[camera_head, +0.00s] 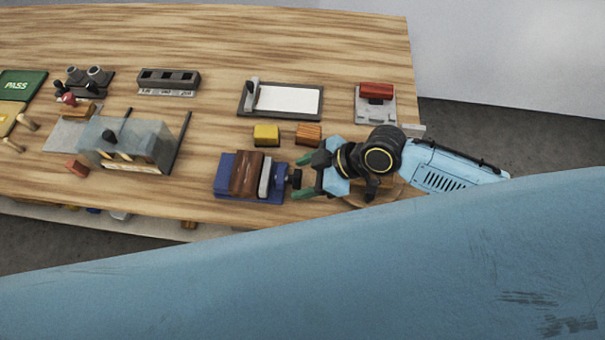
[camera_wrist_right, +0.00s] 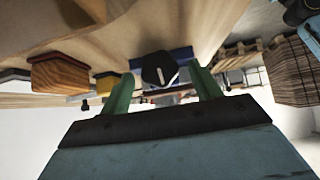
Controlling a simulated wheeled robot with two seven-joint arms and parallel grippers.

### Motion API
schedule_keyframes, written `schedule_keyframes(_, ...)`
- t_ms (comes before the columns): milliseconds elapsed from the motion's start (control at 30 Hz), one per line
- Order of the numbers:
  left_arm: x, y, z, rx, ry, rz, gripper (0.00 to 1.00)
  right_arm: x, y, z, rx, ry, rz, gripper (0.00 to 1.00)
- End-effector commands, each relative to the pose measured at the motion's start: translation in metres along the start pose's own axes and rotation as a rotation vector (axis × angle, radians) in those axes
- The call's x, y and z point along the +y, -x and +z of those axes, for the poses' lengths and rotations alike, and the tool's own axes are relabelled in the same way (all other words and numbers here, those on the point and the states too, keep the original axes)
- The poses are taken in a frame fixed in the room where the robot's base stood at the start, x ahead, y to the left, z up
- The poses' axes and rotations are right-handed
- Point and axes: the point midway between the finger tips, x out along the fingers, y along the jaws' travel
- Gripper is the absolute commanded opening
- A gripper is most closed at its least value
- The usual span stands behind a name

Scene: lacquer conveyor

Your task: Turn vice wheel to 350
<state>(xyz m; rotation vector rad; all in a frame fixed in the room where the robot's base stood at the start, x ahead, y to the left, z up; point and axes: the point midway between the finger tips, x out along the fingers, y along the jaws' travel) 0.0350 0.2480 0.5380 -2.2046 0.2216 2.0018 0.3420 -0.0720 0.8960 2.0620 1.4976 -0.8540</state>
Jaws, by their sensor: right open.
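The blue vice (camera_head: 225,185) sits near the front edge of the wooden table, with a brown block (camera_head: 246,174) and a grey jaw on it. Its black wheel (camera_head: 295,179) sticks out on the right side. In the right wrist view the wheel (camera_wrist_right: 158,70) shows a pale line on its face. My right gripper (camera_head: 304,177) comes from the right, open, its green fingertips on either side of the wheel. In the wrist view the wheel lies between and slightly beyond the fingertips; contact cannot be told. My left gripper is not in view.
A yellow block (camera_head: 266,135) and an orange-brown wooden block (camera_head: 308,134) stand just behind the vice. A framed white panel (camera_head: 288,99) and a grey stand with a red piece (camera_head: 376,92) lie farther back. A grey fixture (camera_head: 150,142) stands to the left.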

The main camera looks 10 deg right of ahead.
Motion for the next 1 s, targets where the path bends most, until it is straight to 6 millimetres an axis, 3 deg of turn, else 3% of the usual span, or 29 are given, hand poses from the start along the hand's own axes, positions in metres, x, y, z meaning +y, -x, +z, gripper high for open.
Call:
schedule_keyframes(367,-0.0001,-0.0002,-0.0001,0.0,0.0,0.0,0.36,-0.0002,-0.007,-0.0001,0.0,0.0,0.0,0.63)
schedule_keyframes(700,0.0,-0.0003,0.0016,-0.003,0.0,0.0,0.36,-0.0002,-0.0068,0.0,0.0,0.0,0.0,0.2)
schedule_keyframes(1000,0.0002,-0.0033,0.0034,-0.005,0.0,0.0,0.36,0.001,-0.0072,0.0004,0.0,-0.027,-0.027,0.18)
